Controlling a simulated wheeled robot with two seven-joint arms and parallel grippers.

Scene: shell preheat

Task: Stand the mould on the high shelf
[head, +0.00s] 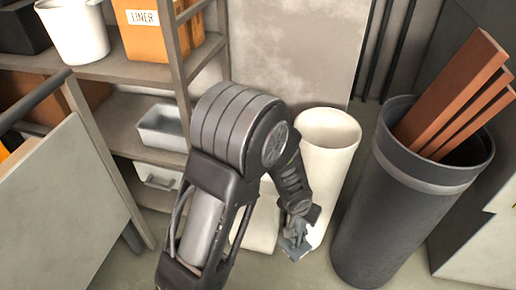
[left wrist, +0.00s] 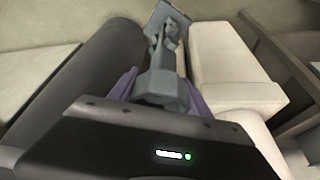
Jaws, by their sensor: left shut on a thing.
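The grey mould is in my left gripper (head: 300,210). In the head view the mould (head: 296,243) hangs low, partly covered by the gripper, in front of a white cylinder. In the left wrist view the mould (left wrist: 165,62) has a narrow stem and a wider, angled end pointing away from me. The purple fingers of my left gripper (left wrist: 155,88) are shut on its near part. The high shelf (head: 118,69) belongs to the rack at the left, left of and apart from the gripper. My right gripper is not in view.
A white pot (head: 75,32) and an orange LINER box (head: 150,35) stand on the high shelf. A grey tray (head: 165,130) sits lower. The white cylinder (head: 325,150) and a dark bin (head: 375,210) holding reddish bars (head: 455,95) stand right. A pale panel (head: 60,200) fills the left front.

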